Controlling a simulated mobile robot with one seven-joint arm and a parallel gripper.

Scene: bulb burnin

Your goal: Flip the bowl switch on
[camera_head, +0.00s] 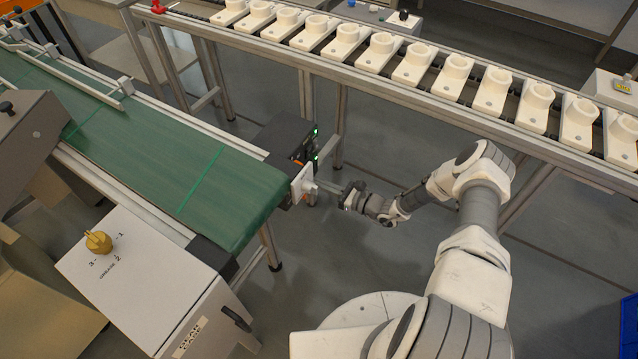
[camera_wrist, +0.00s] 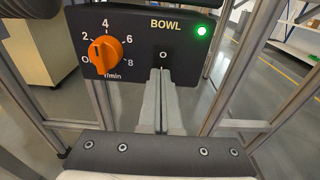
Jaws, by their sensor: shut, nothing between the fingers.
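In the wrist view the dark control panel (camera_wrist: 135,25) carries the word BOWL. Below that word is the small black bowl switch (camera_wrist: 163,55) with an O mark showing; its lower part is hidden by my fingers. A green lamp (camera_wrist: 201,31) to its right is lit. My gripper (camera_wrist: 160,76) is shut and empty, its fingertips right at or just below the switch; I cannot tell whether they touch it. In the head view my gripper (camera_head: 322,187) reaches left to the end of the green conveyor, by a white plate (camera_head: 302,184).
An orange dial (camera_wrist: 105,53), marked up to 8 per minute, sits left of the switch. A green conveyor belt (camera_head: 160,150) is at left. A rack of white holders (camera_head: 412,64) runs along the back. A yellow knob (camera_head: 98,241) tops a white box at front left.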

